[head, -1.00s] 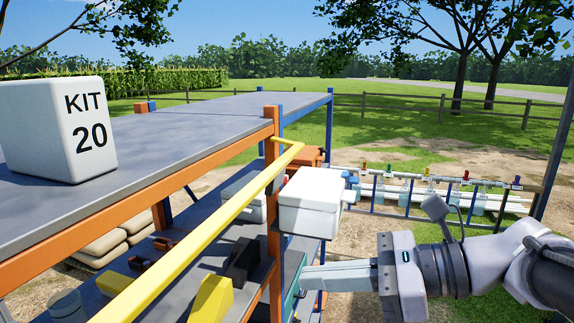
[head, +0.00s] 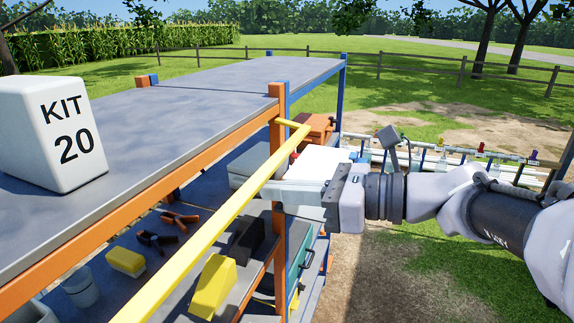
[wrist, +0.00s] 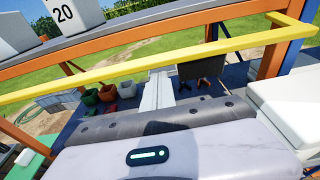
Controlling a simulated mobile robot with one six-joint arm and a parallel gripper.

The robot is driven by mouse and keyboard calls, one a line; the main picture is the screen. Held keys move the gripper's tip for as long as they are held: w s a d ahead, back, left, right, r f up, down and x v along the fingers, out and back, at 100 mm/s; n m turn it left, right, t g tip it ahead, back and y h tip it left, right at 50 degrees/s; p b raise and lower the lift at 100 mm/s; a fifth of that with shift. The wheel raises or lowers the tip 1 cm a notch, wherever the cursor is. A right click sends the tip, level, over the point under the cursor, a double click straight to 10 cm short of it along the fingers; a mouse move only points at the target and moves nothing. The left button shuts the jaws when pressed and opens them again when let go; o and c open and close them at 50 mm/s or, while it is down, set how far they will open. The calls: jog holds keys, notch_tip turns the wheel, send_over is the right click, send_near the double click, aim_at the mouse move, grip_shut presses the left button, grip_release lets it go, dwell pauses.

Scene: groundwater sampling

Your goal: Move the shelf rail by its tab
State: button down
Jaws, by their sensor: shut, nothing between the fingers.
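The yellow shelf rail (head: 205,220) runs along the shelf's open front, below the top deck, and bends in to the orange post at its far end. It also crosses the wrist view (wrist: 120,72). My gripper (head: 264,190) is shut and empty, with its fingertips close to the rail in the head view. In the wrist view my fingertips (wrist: 160,74) appear just below the rail; whether they touch it, I cannot tell. I cannot make out a tab on the rail for certain.
The grey top deck (head: 190,105) carries a white KIT 20 box (head: 55,135). The lower deck holds a yellow block (head: 213,285), a black block (head: 246,238) and several small items. A white box (wrist: 285,105) stands close beside my gripper on the right.

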jog(key=shift+w+d+r, duration=0.1)
jog(key=shift+d+r, duration=0.05)
jog(key=shift+r, duration=0.15)
